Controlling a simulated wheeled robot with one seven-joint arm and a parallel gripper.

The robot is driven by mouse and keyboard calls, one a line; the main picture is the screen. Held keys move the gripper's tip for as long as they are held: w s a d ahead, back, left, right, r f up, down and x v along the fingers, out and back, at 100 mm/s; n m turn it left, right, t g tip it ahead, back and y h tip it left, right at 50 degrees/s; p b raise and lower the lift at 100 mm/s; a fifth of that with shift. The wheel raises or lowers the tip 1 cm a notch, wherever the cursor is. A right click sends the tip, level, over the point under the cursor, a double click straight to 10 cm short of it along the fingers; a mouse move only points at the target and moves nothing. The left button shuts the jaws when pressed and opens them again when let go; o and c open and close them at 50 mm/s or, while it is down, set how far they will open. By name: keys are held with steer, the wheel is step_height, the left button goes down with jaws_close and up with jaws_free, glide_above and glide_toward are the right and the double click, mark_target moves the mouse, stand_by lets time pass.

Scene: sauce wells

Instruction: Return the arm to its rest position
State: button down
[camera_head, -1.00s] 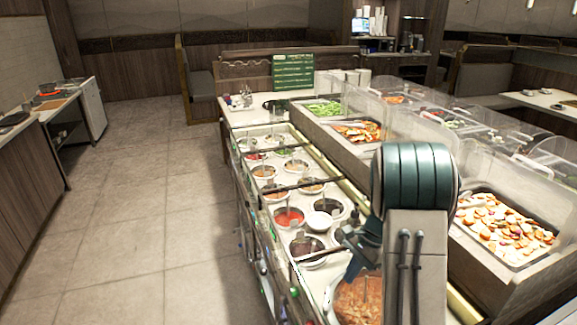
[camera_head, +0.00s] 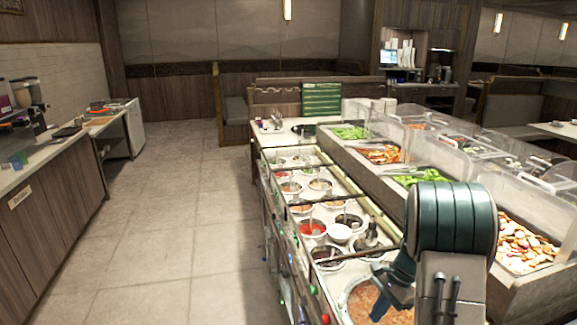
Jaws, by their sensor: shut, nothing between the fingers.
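My arm stands at the right front, with a teal joint and a grey link. My gripper (camera_head: 382,298) shows as a small blue-grey shape just left of the link, over the front of the sauce counter (camera_head: 268,205). It is shut and empty, partly hidden by my arm. Below it is a well of orange-red food (camera_head: 360,300).
Several round sauce wells, one with red sauce (camera_head: 312,229), run away from me. Clear guards over food trays (camera_head: 383,153) stand on the right. A wooden side counter (camera_head: 50,170) is at the left. The floor (camera_head: 170,220) between is clear.

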steer(key=s+a+r+n+t+h+b, duration=0.2)
steer(key=s+a+r+n, duration=0.35)
steer(key=s+r, duration=0.45)
steer(key=s+a+r+n+t+h+b, duration=0.1)
steer(key=s+a+r+n+t+h, duration=0.1)
steer(key=s+n, duration=0.6)
steer(key=s+r+t, duration=0.1)
steer(key=s+r, duration=0.1)
steer(key=s, duration=0.1)
steer(key=shift+s+r+t, duration=0.15)
steer(key=shift+s+t, duration=0.05)
steer(key=shift+t, duration=0.1)
steer(key=shift+h, duration=0.3)
